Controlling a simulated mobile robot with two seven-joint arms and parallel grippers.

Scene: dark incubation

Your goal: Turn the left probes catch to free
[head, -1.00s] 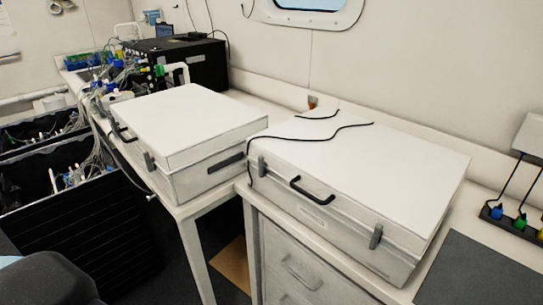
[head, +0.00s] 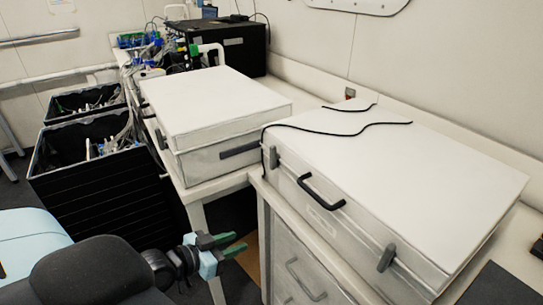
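Two closed white cases stand on the bench: a left case (head: 215,105) and a nearer right case (head: 400,165). The right case has a black handle (head: 320,192), a left grey catch (head: 273,157) and a right grey catch (head: 386,257) on its front. Both its catches look upright against the case. The left case has a grey catch (head: 160,138) on its front. The label on the right case is too small to read, so I cannot tell which case holds probes. My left gripper (head: 240,243) is open and empty, low in front of the bench, apart from both cases. My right gripper is out of view.
A black cable (head: 330,131) lies over the right case's lid and hangs near its left catch. Black bins (head: 105,190) with cables stand at left. Drawers (head: 300,270) sit under the right case. A black box (head: 235,45) stands at the back.

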